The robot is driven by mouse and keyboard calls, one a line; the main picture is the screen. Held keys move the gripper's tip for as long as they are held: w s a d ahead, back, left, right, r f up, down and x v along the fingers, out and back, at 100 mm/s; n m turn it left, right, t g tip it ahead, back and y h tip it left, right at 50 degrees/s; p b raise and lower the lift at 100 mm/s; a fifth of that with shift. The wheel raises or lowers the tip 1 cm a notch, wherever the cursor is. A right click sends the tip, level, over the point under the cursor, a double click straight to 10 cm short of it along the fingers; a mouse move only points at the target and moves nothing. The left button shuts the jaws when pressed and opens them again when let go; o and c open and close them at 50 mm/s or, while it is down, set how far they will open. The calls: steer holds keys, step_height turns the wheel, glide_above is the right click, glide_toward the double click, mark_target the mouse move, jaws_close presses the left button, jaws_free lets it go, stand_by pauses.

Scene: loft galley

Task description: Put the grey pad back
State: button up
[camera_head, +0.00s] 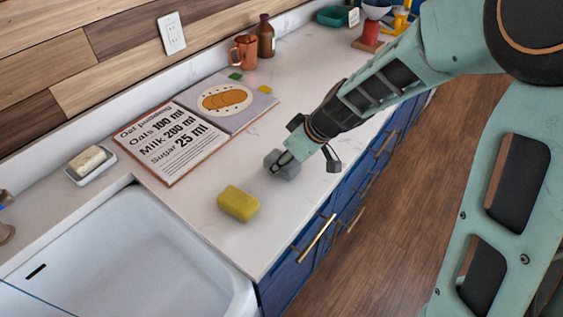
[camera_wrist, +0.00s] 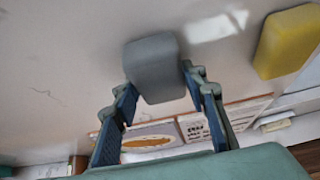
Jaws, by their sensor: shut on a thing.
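The grey pad (camera_head: 283,164) is a small rounded block at the counter's front part, right of the yellow sponge. My gripper (camera_head: 284,160) is shut on it from above, and its fingers hide part of the pad. In the wrist view the grey pad (camera_wrist: 156,66) sits between the two finger tips (camera_wrist: 158,82). I cannot tell whether the pad touches the counter or is just above it.
A yellow sponge (camera_head: 238,203) lies close by on the counter. Behind are an open recipe book (camera_head: 172,142), a copper mug (camera_head: 244,53) and a brown bottle (camera_head: 265,37). A soap dish (camera_head: 92,166) stands beside the white sink (camera_head: 130,250).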

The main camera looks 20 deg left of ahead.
steer(key=shift+f, duration=0.1)
steer(key=o, duration=1)
steer(key=shift+r, duration=0.35)
steer(key=v, duration=1.1)
steer(key=shift+s+d+r, duration=0.15)
steer(key=shift+d+r, duration=0.1)
